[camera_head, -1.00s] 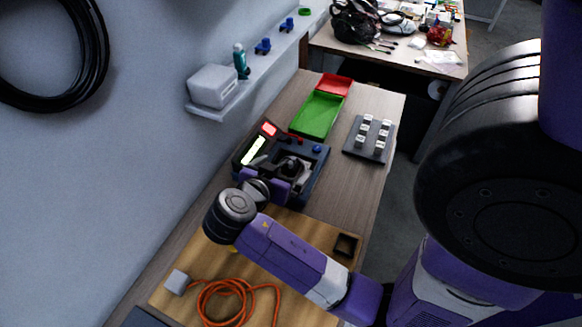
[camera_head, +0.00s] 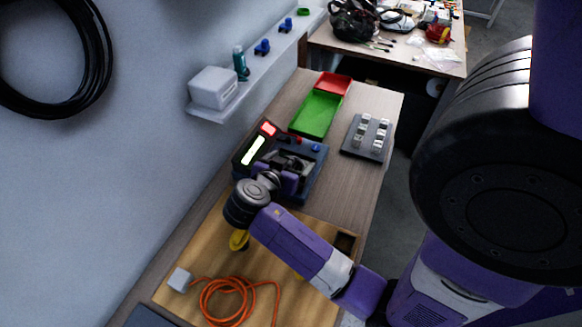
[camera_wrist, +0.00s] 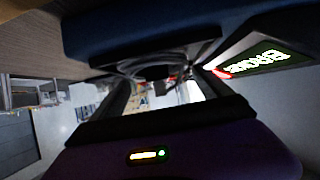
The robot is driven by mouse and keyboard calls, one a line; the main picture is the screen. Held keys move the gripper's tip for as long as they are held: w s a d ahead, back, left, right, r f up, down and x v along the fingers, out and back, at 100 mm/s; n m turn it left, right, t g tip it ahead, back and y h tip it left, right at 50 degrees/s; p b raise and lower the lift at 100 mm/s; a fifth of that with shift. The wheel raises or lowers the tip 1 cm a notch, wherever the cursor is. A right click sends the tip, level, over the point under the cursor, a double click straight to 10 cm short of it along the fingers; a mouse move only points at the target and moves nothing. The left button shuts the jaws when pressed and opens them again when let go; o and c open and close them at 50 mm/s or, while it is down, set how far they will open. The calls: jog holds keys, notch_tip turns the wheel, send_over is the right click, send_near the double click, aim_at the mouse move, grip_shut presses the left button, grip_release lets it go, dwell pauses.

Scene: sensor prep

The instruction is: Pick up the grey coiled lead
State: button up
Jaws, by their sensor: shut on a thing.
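My gripper (camera_head: 284,178) is over the dark blue device (camera_head: 312,180), and my own wrist partly hides it in the head view. In the wrist view its two fingers (camera_wrist: 165,95) reach forward around dark grey loops (camera_wrist: 150,68), which look like the grey coiled lead. The gripper is shut on the lead. The lead lies close to the blue device's body (camera_wrist: 150,35); I cannot tell whether they touch. In the head view the lead is too dark and covered to make out clearly.
The device's lit display (camera_head: 254,150) stands at its left. A green tray (camera_head: 316,113) and a grey board with small blocks (camera_head: 366,137) lie beyond. An orange coiled cable (camera_head: 228,290) lies on the wooden mat (camera_head: 185,255). The wall shelf (camera_head: 222,108) borders the left.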

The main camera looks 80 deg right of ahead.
aim_at(291, 160)
jog(key=shift+r, duration=0.15)
notch_tip(291, 160, up, 20)
jog(key=shift+b, duration=0.3)
